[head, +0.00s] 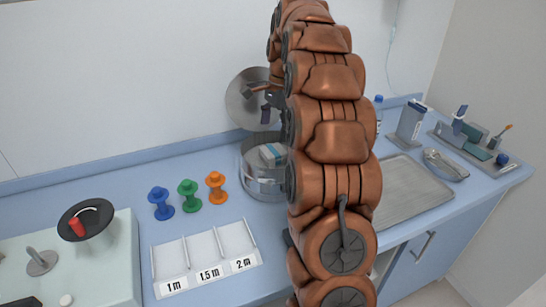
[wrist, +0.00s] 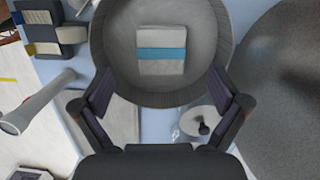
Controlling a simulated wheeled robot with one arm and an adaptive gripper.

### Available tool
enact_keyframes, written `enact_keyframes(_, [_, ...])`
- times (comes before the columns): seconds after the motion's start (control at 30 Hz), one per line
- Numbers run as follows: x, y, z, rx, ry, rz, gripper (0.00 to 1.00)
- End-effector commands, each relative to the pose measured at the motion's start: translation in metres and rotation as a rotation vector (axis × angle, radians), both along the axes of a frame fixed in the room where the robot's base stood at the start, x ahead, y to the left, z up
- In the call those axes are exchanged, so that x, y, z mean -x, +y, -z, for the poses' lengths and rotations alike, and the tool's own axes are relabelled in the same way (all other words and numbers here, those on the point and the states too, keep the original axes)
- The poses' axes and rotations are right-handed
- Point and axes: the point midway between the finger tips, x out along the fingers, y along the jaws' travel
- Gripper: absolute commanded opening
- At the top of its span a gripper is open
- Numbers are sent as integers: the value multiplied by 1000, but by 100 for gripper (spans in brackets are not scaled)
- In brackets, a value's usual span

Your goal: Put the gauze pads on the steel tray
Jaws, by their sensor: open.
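The gauze pads (head: 273,155), a white stack with a blue band, lie inside a round steel drum (head: 262,186) on the counter. In the wrist view the gauze pads (wrist: 160,66) sit on the floor of the drum (wrist: 108,42). The steel tray (head: 418,192) lies on the counter right of my arm, which hides its left part. My gripper (wrist: 162,78) is open and empty above the drum, its fingers spread on either side of the pads, apart from them. In the head view my gripper (head: 267,98) is partly hidden behind my arm.
A round steel lid (head: 243,98) stands upright behind the drum. Blue, green and orange spools (head: 189,195) and a labelled white holder (head: 206,257) are left of it. A kidney dish (head: 446,166) and an organizer (head: 475,145) are at the right.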

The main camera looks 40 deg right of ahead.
Motion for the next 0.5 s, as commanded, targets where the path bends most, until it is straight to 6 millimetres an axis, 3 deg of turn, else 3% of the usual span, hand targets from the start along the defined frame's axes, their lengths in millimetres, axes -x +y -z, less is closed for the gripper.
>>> enact_keyframes(0.13, [-3, -9, 2, 0, -2, 36, 98])
enact_keyframes(0.5, [-3, -5, 24, -1, 0, 36, 98])
